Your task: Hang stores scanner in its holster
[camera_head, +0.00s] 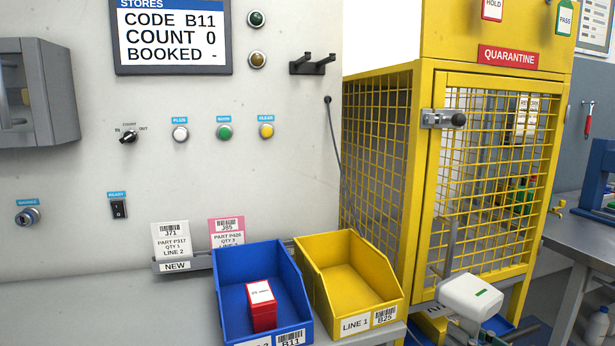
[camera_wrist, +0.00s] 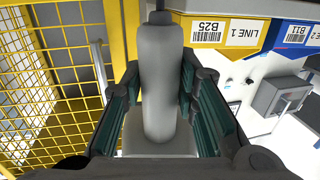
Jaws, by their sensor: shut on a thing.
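A dark cord leaves the handle's end at the top of that view. In the head view the jaws are mostly hidden under the scanner. The holster (camera_head: 313,64), a black two-pronged bracket, is on the pale panel and empty. The scanner is well below and right of it.
A blue bin (camera_head: 232,310) holding a red box (camera_head: 262,307) and an empty yellow bin (camera_head: 390,277) stand left of the scanner. A thin cord (camera_head: 335,140) hangs from the panel below the holster. The yellow mesh cage (camera_head: 410,150) stands right of the holster; its latch (camera_head: 443,119) sticks out.

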